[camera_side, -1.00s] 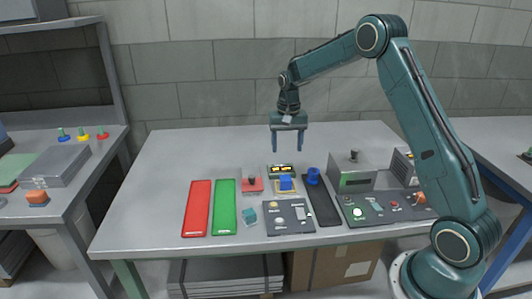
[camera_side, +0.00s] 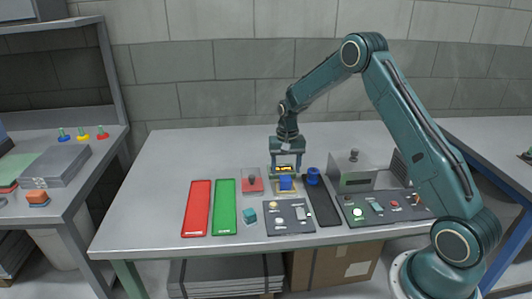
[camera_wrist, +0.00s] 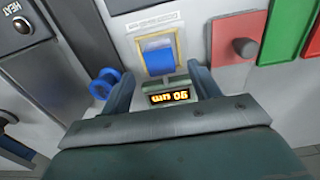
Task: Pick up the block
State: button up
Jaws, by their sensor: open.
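A blue block (camera_side: 286,183) sits on a small yellow-edged pad (camera_side: 278,193). In the wrist view the blue block (camera_wrist: 157,56) lies just past the fingertips, roughly centred between them. My gripper (camera_side: 286,171) is open and empty, pointing down over the small display box behind the block. It also shows in the wrist view (camera_wrist: 160,74), fingers spread to either side. The fingers do not appear to touch the block. A smaller teal block (camera_side: 249,216) lies on the table to the left, in front of the red button box.
A blue spool (camera_side: 313,176) stands close right of the pad. A display box (camera_wrist: 169,96) with orange characters lies between the fingers in the wrist view. A red button box (camera_side: 252,182), red tray (camera_side: 197,209) and green tray (camera_side: 225,207) are left. The table's left-back is clear.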

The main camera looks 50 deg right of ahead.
aim_at(285, 178)
jog(key=shift+f, duration=2.5)
grip_shut()
jog(key=shift+r, duration=0.2)
notch_tip(285, 178, up, 20)
jog(key=shift+f, duration=0.15)
jog(key=shift+a, duration=0.1)
